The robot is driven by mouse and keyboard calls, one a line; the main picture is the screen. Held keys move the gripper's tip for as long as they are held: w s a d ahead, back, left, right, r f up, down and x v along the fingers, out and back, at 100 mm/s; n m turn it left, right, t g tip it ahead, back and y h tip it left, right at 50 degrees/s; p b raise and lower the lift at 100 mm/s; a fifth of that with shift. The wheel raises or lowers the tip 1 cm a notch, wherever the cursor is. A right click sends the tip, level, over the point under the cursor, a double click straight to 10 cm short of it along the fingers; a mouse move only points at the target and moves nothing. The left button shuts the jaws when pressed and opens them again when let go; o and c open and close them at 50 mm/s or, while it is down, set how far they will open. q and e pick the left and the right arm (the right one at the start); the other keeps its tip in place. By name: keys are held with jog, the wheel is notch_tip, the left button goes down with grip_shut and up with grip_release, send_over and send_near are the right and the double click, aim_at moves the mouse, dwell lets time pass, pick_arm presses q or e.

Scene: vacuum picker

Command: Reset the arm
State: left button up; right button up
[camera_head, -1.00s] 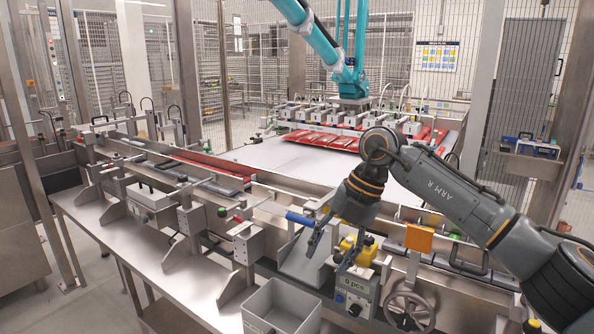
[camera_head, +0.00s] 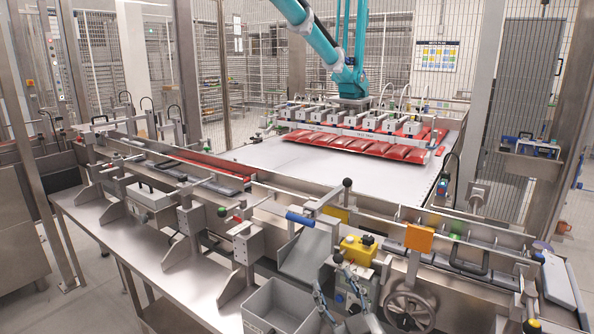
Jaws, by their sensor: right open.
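My right gripper (camera_head: 332,277) shows low in the picture, with only its two dark fingers and part of its body in view at the bottom edge. The fingers are apart, and I see nothing between them. They overlap the small control box below the yellow button housing (camera_head: 358,250) and lie just right of the grey bin (camera_head: 272,307). I cannot tell whether they touch anything. The rest of my right arm is out of view. My left gripper is not in view.
A metal conveyor line with brackets, a blue-handled lever (camera_head: 300,219), an orange plate (camera_head: 419,237) and a handwheel (camera_head: 408,307) crosses the front. Behind it, a teal arm's vacuum picker (camera_head: 352,122) is over red bags (camera_head: 355,146) on a white table (camera_head: 290,165).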

jog(key=s+d+f+m+g+h, duration=0.4)
jog(key=d+f, duration=0.3)
jog(key=f, duration=0.4)
jog(key=s+d+f+g, duration=0.2)
jog(key=s+f+g, duration=0.25)
jog(key=s, duration=0.45)
jog(key=s+d+f+g+h, duration=0.1)
jog(key=s+d+f+g, duration=0.15)
jog(key=s+f, duration=0.45)
jog(key=s+d+f+g, duration=0.2)
jog(key=s+f+g, duration=0.15)
jog(key=s, duration=0.75)
notch_tip(320, 180, down, 25)
jog(key=s+g, duration=0.2)
jog(key=s+d+f+g+p, duration=0.1)
jog(key=s+d+f, duration=0.1)
jog(key=s+f, duration=1.4)
jog(key=shift+s+d, duration=0.2)
jog(key=shift+d, duration=0.05)
jog(key=shift+g, duration=0.25)
